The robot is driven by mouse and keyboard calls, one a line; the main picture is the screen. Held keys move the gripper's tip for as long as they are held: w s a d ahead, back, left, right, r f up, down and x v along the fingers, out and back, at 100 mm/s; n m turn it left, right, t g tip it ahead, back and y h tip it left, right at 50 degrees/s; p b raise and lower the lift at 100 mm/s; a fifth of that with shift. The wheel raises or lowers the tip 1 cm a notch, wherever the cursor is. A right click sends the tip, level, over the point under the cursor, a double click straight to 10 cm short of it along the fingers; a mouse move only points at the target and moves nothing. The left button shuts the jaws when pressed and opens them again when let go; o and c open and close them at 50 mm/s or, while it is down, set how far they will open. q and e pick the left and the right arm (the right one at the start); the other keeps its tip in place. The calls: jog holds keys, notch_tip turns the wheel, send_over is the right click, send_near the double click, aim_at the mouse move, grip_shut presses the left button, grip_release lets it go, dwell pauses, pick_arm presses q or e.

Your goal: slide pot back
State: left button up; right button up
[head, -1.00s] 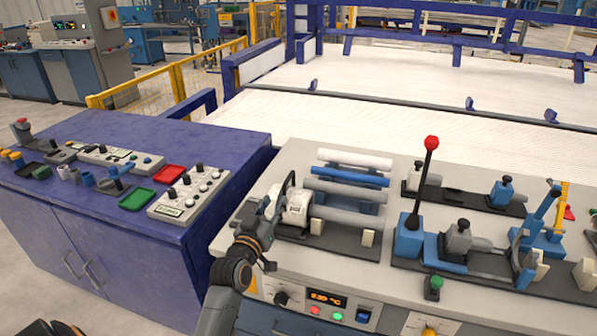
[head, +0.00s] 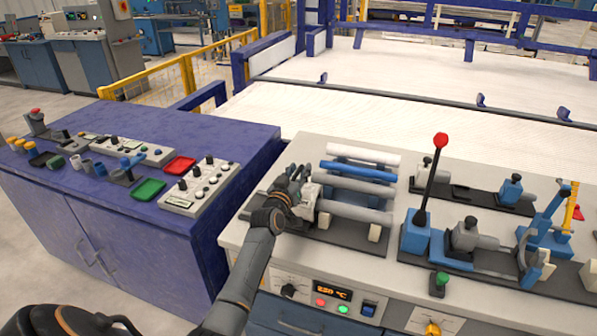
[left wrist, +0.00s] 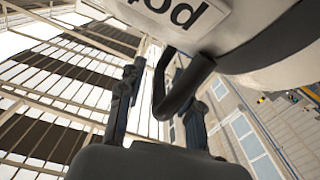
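The pot (head: 309,197) is a white cylinder at the left end of the pipes, partly hidden by my left gripper (head: 296,180). In the left wrist view the pot's pale body (left wrist: 255,30) with a black-lettered label fills the upper right. Its black bent handle (left wrist: 172,92) reaches down between the two fingers of my left gripper (left wrist: 160,105). The fingers are apart, with a clear gap between the left finger and the handle. Contact between the right finger and the handle cannot be told. My right gripper is not in view.
White, blue and grey pipes (head: 357,173) lie side by side just right of the pot. A red-knobbed lever (head: 432,185) stands farther right. A control panel with a temperature display (head: 332,290) is on the bench front. A blue cabinet (head: 110,205) stands left, across a gap.

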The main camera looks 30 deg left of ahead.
pick_arm(q)
grip_shut()
